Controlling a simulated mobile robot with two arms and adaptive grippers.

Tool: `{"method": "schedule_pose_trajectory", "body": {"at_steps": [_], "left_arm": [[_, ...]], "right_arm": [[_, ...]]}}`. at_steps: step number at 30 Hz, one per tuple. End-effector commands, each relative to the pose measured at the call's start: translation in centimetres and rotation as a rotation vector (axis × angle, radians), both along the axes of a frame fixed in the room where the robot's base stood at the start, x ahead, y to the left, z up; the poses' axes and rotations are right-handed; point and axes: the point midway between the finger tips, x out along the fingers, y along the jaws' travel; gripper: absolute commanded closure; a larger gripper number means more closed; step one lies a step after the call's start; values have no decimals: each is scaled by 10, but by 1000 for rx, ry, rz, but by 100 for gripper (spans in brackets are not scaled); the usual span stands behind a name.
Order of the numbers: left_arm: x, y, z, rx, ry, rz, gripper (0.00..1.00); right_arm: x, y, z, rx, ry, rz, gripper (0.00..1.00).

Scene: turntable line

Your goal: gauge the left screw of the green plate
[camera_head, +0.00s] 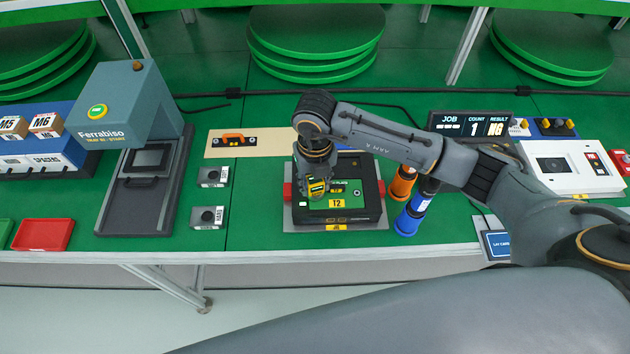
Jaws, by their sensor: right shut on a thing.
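My right gripper (316,187) points down over the left part of the plate. It is shut on a small yellow-and-black tool (318,188), whose lower end is at or just above the plate; I cannot tell if it touches. The left screw is hidden by the gripper and tool. A small round spot, perhaps the right screw, shows near the plate's right edge. My left gripper is not in view.
Orange (402,184) and blue (412,215) cylinders stand close to the fixture's right, below my right forearm. A display (472,124) reads count 1, result NG. Left are two small grey blocks (212,177) and a Ferrabiso press (130,110). A beige board (245,142) lies behind.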

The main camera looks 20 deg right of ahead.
Motion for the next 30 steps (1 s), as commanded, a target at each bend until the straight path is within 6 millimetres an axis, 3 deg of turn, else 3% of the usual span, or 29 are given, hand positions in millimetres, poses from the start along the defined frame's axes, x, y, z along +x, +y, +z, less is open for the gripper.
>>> {"method": "schedule_pose_trajectory", "body": {"at_steps": [14,15,18,30], "left_arm": [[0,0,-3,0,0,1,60],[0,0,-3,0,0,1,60],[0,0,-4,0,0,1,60],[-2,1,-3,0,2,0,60]], "right_arm": [[-3,0,-7,-2,10,1,100],[-3,0,-7,-2,10,1,61],[-4,0,-7,-3,12,1,40],[-2,0,-5,-2,6,0,38]]}}
